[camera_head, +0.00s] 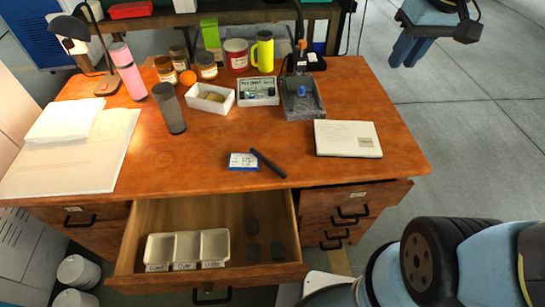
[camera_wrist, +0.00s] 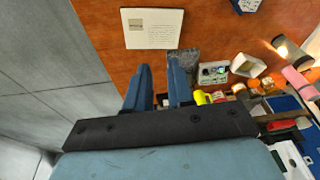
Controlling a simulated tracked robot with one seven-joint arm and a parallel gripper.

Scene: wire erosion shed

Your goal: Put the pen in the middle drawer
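The pen (camera_head: 267,163), a dark thin stick, lies on the wooden desk (camera_head: 230,150) near its front edge, beside a small blue-and-white box (camera_head: 243,161). The middle drawer (camera_head: 152,221) is pulled open below the desk top. It holds a white three-compartment tray (camera_head: 186,234) and several small dark blocks (camera_head: 252,252). My gripper (camera_head: 408,50) is high at the upper right, beyond the desk's right side and far from the pen. In the wrist view, its two blue fingers (camera_wrist: 160,88) are apart with nothing between them. The pen is not visible in that view.
A white booklet (camera_head: 347,138) lies at the desk's right. A grey tray (camera_head: 302,98), a small meter (camera_head: 258,91), a white box (camera_head: 210,98), jars and a yellow bottle (camera_head: 262,52) stand at the back. A dark tumbler (camera_head: 169,108) and papers (camera_head: 70,150) are left.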

